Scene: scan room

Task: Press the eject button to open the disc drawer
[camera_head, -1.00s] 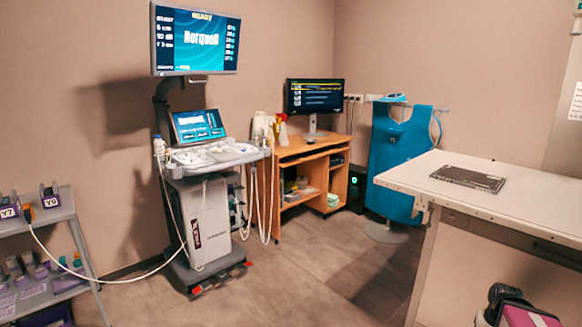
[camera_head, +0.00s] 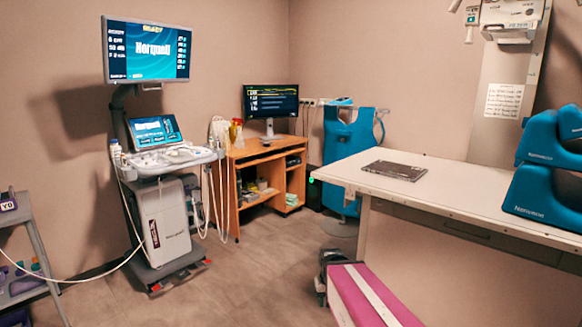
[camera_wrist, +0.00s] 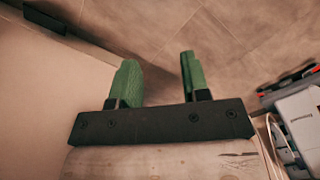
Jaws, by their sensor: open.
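My gripper (camera_wrist: 159,72) shows in the wrist view with its two green fingers apart and nothing between them. It points over tiled floor and is not in the head view. I can make out no eject button or disc drawer. A dark computer tower (camera_head: 314,192) with a small green light stands on the floor to the right of the wooden desk (camera_head: 244,165), partly hidden by the table edge. An ultrasound cart (camera_head: 166,215) with two lit screens stands at the left; part of it shows at the right of the wrist view (camera_wrist: 302,118).
A white table (camera_head: 450,185) with a dark flat panel (camera_head: 394,170) fills the right, with blue pads (camera_head: 545,180) on it. A magenta-topped item (camera_head: 365,295) stands low in front. A cable crosses the left floor. Middle floor (camera_head: 250,260) is clear.

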